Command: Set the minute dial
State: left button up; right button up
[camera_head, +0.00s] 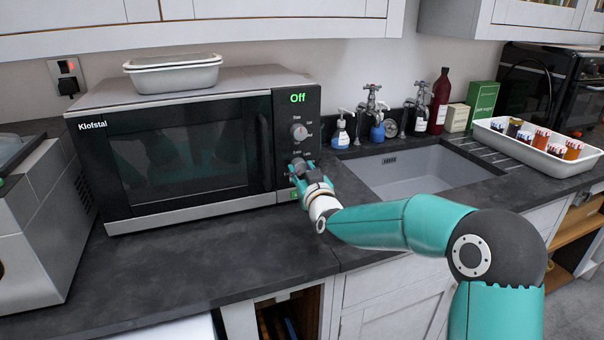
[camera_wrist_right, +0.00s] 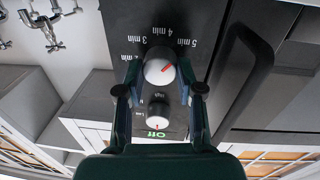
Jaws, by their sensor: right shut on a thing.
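The microwave (camera_head: 190,207) stands on the dark counter with its door closed, and its green display (camera_head: 298,98) reads "Off". The minute dial is the lower of two knobs on its panel. My left gripper is out of view.
The upper knob (camera_head: 299,131) sits just above and also shows in the wrist view (camera_wrist_right: 158,110). A lidded dish (camera_head: 172,75) rests on the microwave. Right of it are a sink (camera_head: 420,172), several bottles and a white tray (camera_head: 512,148) of jars. The front counter is clear.

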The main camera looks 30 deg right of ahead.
jog(key=n+b, duration=0.2)
jog(key=n, duration=0.1)
jog(key=shift+f+n, duration=0.15)
jog(key=shift+n, duration=0.25)
jog(key=n+b, duration=0.1)
jog(key=n, duration=0.3)
jog(key=shift+n+t, duration=0.3)
jog(key=shift+n, duration=0.1)
jog(key=n+b, duration=0.1)
jog(key=n, duration=0.3)
jog(key=shift+f+n+y+b, duration=0.15)
jog(key=shift+n+y+b, duration=0.2)
jog(key=shift+n+y, duration=0.05)
jog(key=shift+a+f+n+t+y+b, duration=0.1)
jog(key=shift+n+t+y+b, duration=0.3)
jog(key=shift+n, duration=1.8)
jog(key=o, duration=1.1)
jog(key=shift+o, duration=0.3)
jog(key=shift+s, duration=0.1)
